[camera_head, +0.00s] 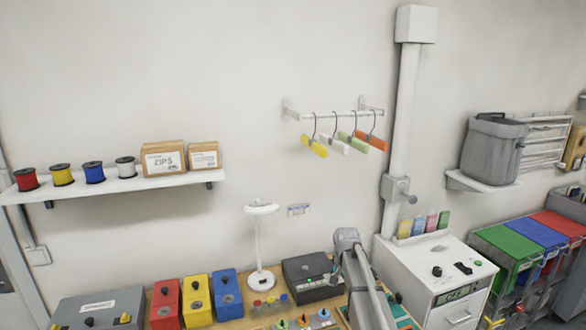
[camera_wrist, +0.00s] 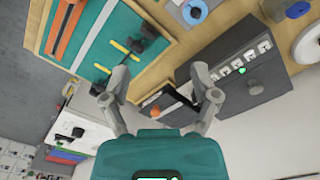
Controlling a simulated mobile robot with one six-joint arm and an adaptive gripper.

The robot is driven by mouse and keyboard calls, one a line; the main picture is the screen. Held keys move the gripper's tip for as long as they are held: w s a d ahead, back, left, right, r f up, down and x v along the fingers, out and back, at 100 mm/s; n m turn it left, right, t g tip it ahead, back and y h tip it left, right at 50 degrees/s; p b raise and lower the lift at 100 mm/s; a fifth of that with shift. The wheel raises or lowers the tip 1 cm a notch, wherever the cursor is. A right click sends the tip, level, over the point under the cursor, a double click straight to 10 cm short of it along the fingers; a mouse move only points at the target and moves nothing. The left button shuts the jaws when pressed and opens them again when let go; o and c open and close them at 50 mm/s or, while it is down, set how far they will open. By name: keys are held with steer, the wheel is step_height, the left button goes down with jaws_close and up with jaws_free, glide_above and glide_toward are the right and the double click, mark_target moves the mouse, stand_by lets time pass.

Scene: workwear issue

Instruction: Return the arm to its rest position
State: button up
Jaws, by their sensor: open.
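My gripper (camera_wrist: 159,78) shows in the wrist view with its two grey fingers spread wide and nothing held between them. Its teal body fills the bottom middle of that view. The dark grey box (camera_wrist: 235,70) with a row of white switches and a green light lies in view beyond the right finger. In the head view my grey arm (camera_head: 358,275) rises from the bottom edge and bends at the top, in front of the workbench. My gripper cannot be made out there.
Red (camera_head: 165,303), yellow (camera_head: 196,300) and blue (camera_head: 227,294) boxes and a white stand (camera_head: 259,245) are on the bench left of my arm. A white machine (camera_head: 435,275) stands close on the right. A hanger rail (camera_head: 335,113) is on the wall above.

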steer(key=s+f+n+b, duration=0.2)
steer(key=s+f+b, duration=0.2)
steer(key=s, duration=0.9)
steer(key=s+f+n+b, duration=0.3)
steer(key=s+f+b, duration=0.2)
steer(key=s, duration=0.9)
steer(key=shift+d, duration=0.1)
steer(key=shift+c, duration=0.2)
